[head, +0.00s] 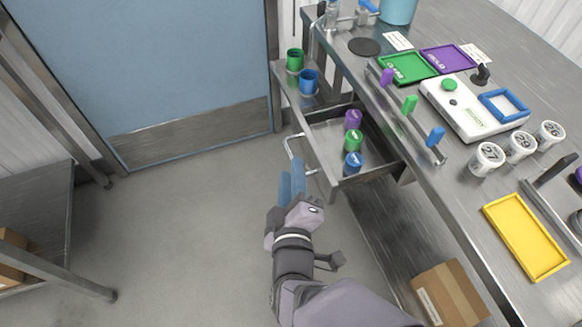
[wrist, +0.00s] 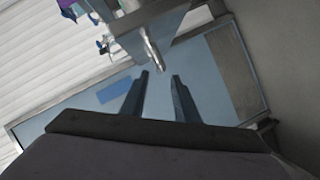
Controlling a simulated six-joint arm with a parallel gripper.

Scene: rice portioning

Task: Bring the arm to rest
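My gripper (head: 291,180) is in front of the pulled-out drawer in the head view, close to the drawer's bar handle (head: 292,150). Its two blue-grey fingers point away from me. In the wrist view my gripper (wrist: 160,75) shows two fingers apart with nothing between them. A metal bar end (wrist: 153,52), probably the handle, lies just beyond the fingertips there. I cannot tell whether the fingers touch it; they look apart from it. The open drawer (head: 378,168) holds a purple jar (head: 353,119), a green jar (head: 353,141) and a blue jar (head: 352,164).
The steel bench (head: 440,165) stands to the right, with a white scale (head: 466,115), green tray (head: 407,68), purple tray (head: 447,59), yellow tray (head: 526,237) and several white tubs. A side shelf holds a green cup (head: 294,61) and blue cup (head: 309,82). The floor (head: 180,230) left is clear.

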